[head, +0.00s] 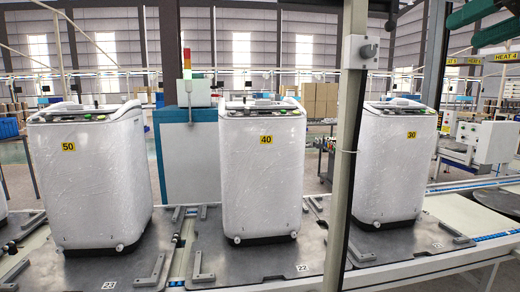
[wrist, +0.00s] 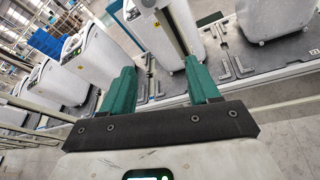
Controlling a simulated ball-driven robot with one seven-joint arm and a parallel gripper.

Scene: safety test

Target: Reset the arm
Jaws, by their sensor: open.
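My gripper (wrist: 161,88) shows in the wrist view with its two green fingers apart and nothing between them. Beyond the fingers are a conveyor line and white washing machines, seen tilted. In the head view no gripper fingers can be made out clearly; a dark green part shows at the top right corner, and I cannot tell what it is.
Wrapped white washers labelled 50 (head: 90,185), 40 (head: 262,180) and 30 (head: 393,165) stand on grey pallets on the conveyor. A vertical post (head: 347,150) stands in front of the line between washers 40 and 30. A teal-sided cabinet (head: 190,155) is behind.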

